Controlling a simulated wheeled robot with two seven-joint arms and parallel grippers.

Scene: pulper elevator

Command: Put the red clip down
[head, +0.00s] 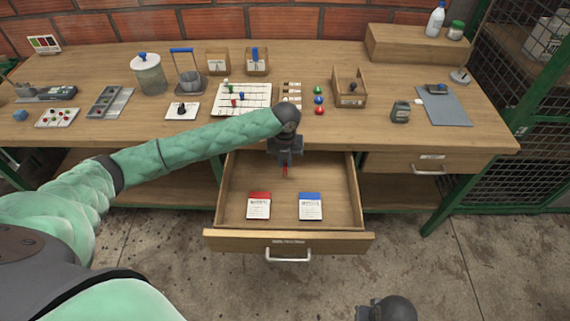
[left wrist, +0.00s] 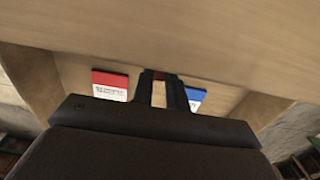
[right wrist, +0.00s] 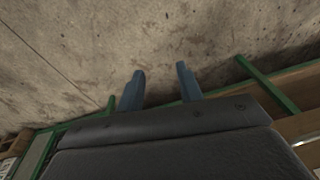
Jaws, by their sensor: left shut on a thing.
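My left gripper (head: 285,160) is over the open drawer (head: 290,237), pointing down. It is shut on the small red clip (head: 285,171), whose lower end hangs below the fingertips. In the left wrist view, a bit of red (left wrist: 159,75) shows between the fingertips; most of the clip is hidden. A red-topped card (head: 259,206) and a blue-topped card (head: 310,206) lie on the drawer floor. The clip appears above the drawer floor, toward the back. My right gripper (right wrist: 158,87) is open and empty, away from the drawer over the concrete floor.
The workbench (head: 390,125) behind the drawer holds a white lined board (head: 258,90), a wooden box (head: 349,95), a glass jar (head: 149,80) and red, blue and green pieces. The drawer floor around the two cards is clear. A closed drawer (head: 400,164) is at right.

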